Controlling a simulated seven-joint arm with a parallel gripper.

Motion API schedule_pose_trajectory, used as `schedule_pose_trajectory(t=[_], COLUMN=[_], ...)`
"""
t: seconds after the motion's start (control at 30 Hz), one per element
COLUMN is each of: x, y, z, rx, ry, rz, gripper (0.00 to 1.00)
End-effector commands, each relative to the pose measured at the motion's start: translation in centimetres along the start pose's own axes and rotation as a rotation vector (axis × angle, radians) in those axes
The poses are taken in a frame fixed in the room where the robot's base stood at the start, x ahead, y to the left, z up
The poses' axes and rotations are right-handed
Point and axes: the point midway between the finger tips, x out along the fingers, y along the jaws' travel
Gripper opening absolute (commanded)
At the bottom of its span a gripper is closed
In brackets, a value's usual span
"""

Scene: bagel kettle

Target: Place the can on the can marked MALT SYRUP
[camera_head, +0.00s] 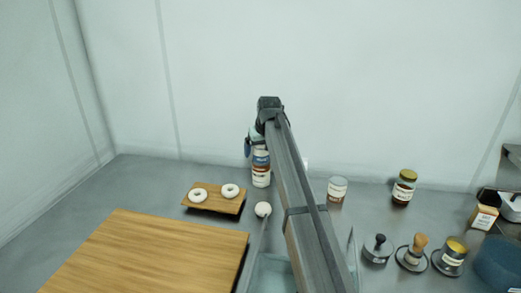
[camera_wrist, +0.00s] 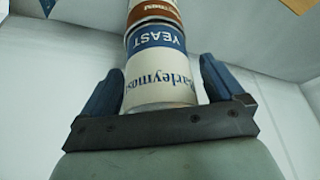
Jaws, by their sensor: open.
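A white can with a blue band reading YEAST (camera_wrist: 158,68) sits between the open fingers of my gripper (camera_wrist: 162,78) in the wrist view. A second can with a brown band (camera_wrist: 152,12) lies in line with it, end to end and seemingly touching; its lettering is cut off and I cannot read MALT SYRUP on it. In the head view the cans form an upright stack on the counter, the brown-banded can (camera_head: 261,179) below. My gripper (camera_head: 253,146) is at the top of this stack, partly hidden by my arm.
A small wooden board (camera_head: 214,207) with two white rings is left of the stack, and a large board (camera_head: 150,255) is in front. A white-topped jar (camera_head: 337,190), a gold-lidded jar (camera_head: 404,187) and several stamps and tins stand to the right. A wall is behind.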

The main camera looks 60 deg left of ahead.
Motion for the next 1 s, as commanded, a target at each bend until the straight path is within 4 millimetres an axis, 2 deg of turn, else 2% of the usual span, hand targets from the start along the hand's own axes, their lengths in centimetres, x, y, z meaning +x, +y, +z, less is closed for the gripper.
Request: schedule_pose_trajectory(t=[0.27, 0.37, 0.8, 1.0], x=[-0.8, -2.1, -9.9, -11.8], y=[0.0, 0.0, 0.0, 0.0], z=[-0.1, -0.1, -0.1, -0.1], rx=[0.0, 0.0, 0.0, 0.0], ry=[0.001, 0.0, 0.002, 0.0], rz=[0.0, 0.0, 0.0, 0.0], gripper=[0.95, 0.95, 0.95, 0.95])
